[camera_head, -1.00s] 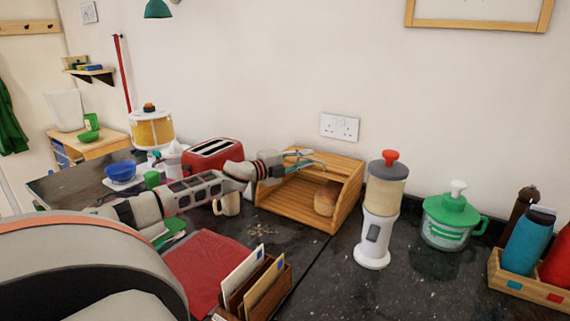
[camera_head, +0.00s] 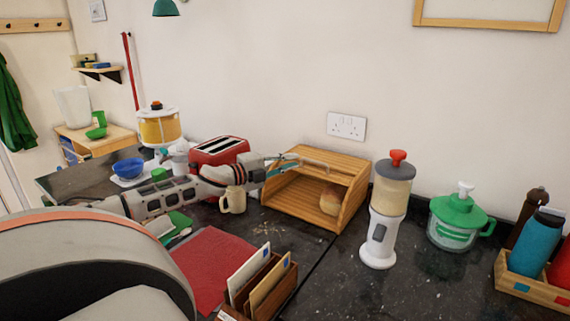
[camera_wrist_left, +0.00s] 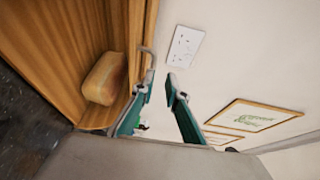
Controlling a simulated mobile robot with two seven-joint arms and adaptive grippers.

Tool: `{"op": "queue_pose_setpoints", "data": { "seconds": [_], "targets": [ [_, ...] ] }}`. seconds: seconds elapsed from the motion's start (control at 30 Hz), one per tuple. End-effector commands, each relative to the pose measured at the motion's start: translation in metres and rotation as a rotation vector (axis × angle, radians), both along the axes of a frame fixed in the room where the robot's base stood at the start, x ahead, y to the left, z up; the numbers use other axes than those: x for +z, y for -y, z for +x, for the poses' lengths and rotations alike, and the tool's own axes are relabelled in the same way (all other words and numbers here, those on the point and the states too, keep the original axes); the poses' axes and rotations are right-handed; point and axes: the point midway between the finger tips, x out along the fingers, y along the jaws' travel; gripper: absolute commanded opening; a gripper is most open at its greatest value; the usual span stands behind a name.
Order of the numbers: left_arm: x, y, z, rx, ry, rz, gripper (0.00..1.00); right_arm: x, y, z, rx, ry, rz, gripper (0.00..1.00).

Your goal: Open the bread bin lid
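The wooden bread bin (camera_head: 348,217) stands on the dark counter against the wall. Its front is open and a bread loaf (camera_head: 331,199) shows inside at the right. The lid (camera_head: 335,163) appears to be up, at the top of the bin. My left gripper (camera_head: 294,164) is at the bin's upper left front. In the left wrist view its two teal fingers (camera_wrist_left: 160,78) are apart with nothing seen between them. A handle (camera_wrist_left: 148,57) on the bin's edge is just beyond one fingertip; contact is unclear. The loaf also shows there (camera_wrist_left: 104,80). My right gripper is not in view.
A red toaster (camera_head: 219,151) and a cream mug (camera_head: 233,200) stand left of the bin, close to my left arm. A white dispenser (camera_head: 380,235) stands just right of it. A letter rack (camera_head: 272,294) and red cloth (camera_head: 208,265) lie in front.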

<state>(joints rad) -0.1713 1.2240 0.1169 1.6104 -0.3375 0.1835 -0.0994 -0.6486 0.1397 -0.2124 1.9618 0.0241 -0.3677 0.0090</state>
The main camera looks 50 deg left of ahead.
Motion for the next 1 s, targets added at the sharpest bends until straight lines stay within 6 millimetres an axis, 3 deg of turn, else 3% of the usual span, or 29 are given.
{"op": "queue_pose_setpoints", "data": {
  "seconds": [0.3,0.67,0.73,0.77,1.0],
  "targets": [
    [0.0,-0.002,-0.016,-0.001,-0.002,-0.001,0.14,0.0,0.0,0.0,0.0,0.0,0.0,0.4],
    [0.001,-0.003,-0.018,-0.001,0.0,0.0,0.14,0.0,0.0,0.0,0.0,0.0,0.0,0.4],
    [0.001,-0.002,-0.017,-0.002,-0.001,0.0,0.01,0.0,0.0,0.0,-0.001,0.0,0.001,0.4],
    [0.0,-0.001,-0.017,-0.006,-0.002,-0.001,0.0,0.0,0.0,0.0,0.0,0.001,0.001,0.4],
    [-0.022,0.035,-0.012,-0.186,-0.079,-0.008,0.0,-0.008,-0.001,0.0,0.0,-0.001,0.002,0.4]
  ]
}}
